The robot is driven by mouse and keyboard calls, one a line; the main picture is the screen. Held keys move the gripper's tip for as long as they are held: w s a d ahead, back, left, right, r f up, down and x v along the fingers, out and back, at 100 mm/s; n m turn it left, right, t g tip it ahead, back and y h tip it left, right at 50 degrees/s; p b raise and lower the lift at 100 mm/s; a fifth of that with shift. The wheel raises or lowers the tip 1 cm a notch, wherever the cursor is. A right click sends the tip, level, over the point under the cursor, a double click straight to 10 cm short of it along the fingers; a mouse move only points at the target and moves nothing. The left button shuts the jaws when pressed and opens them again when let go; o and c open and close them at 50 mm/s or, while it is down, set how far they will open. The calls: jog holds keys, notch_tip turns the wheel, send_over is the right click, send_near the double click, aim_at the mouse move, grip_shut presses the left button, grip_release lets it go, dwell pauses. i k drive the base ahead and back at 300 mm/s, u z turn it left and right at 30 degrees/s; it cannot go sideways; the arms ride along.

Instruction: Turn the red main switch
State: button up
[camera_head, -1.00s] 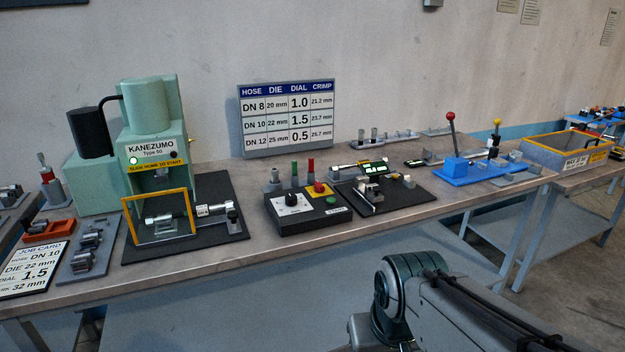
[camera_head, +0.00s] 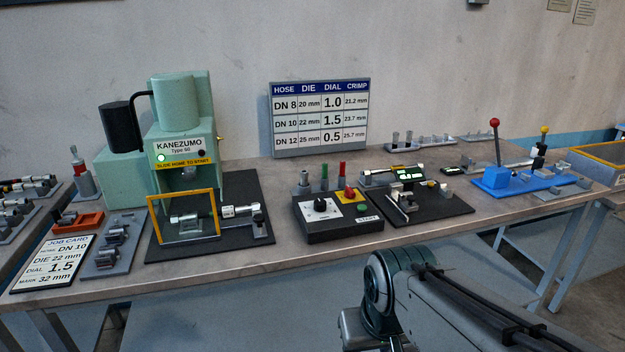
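The red main switch (camera_head: 350,192) is a small red knob on a yellow plate at the back right of the black control box (camera_head: 345,231). The box also carries a dial (camera_head: 320,206) with a dark knob on a white face and a green start button (camera_head: 362,208). My gripper is out of view. Only part of my arm shows at the lower right, in front of the bench and apart from the box. The switch is unobstructed in this view, but its exact turn position is too small to read.
A green press (camera_head: 187,110) with a yellow-framed guard stands left of the box. Red and green upright pieces (camera_head: 324,178) stand just behind it. A dark mat with a gauge (camera_head: 410,176) lies to its right, then a blue lever fixture (camera_head: 515,184). Bare bench lies before the box.

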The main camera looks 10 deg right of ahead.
aim_at(350, 193)
jog(key=u, duration=0.15)
jog(key=i, duration=0.65)
jog(key=z, duration=0.6)
jog(key=i, duration=0.55)
jog(key=z, duration=0.45)
